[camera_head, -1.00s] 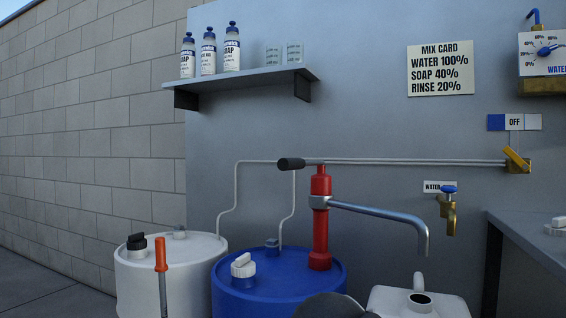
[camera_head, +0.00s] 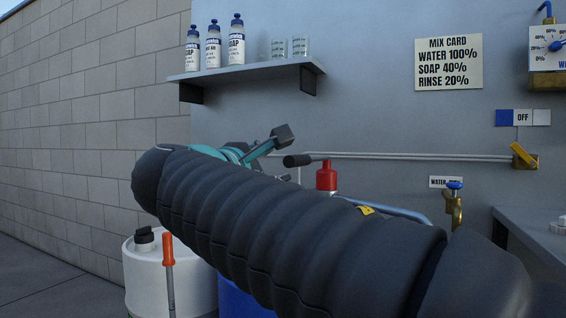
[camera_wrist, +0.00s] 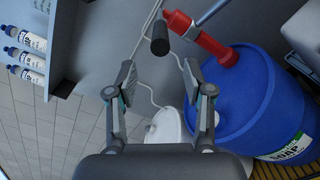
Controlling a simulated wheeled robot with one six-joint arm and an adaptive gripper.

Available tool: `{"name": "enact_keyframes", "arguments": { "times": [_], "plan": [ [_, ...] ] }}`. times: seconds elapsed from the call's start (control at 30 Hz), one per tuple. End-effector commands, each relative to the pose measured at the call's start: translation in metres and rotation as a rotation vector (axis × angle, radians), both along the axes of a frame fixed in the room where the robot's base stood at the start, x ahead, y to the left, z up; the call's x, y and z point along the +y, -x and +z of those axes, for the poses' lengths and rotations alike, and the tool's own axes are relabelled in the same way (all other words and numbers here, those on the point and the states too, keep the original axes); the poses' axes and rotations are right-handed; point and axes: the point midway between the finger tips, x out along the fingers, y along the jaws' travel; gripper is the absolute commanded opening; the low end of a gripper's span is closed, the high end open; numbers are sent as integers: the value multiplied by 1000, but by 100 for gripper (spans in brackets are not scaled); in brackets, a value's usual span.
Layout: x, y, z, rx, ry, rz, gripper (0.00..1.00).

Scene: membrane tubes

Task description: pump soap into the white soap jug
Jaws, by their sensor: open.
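The red soap pump (camera_head: 327,177) stands on the blue drum (camera_head: 240,298), with its black-gripped handle (camera_head: 297,160) pointing left. In the wrist view the handle (camera_wrist: 160,40) lies just beyond and between the fingertips of my gripper (camera_wrist: 157,70), which is open and empty. The handle does not touch either finger there. In the head view one dark fingertip of my gripper (camera_head: 278,140) shows just left of and above the handle. My arm hides the white soap jug in the head view. A pale shape at the wrist view's top right corner may be the jug; I cannot tell.
A white drum (camera_head: 142,272) stands left of the blue one, with an orange-handled rod (camera_head: 168,250) before it. A shelf (camera_head: 245,72) with several bottles is above. A brass water tap (camera_head: 454,205) and a bench (camera_head: 535,232) are at right.

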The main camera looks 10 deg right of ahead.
Motion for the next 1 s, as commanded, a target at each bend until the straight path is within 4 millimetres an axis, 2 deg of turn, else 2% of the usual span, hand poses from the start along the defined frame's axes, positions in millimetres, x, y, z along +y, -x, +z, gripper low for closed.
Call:
{"name": "enact_keyframes", "arguments": {
  "times": [0.4,0.6,0.77,1.0],
  "plan": [
    [-46,-57,-1,1,-2,-5,52],
    [-62,-78,0,1,-2,-3,52],
    [-68,-86,0,0,-2,0,52],
    [-69,-88,0,0,-2,0,52]
  ]
}}
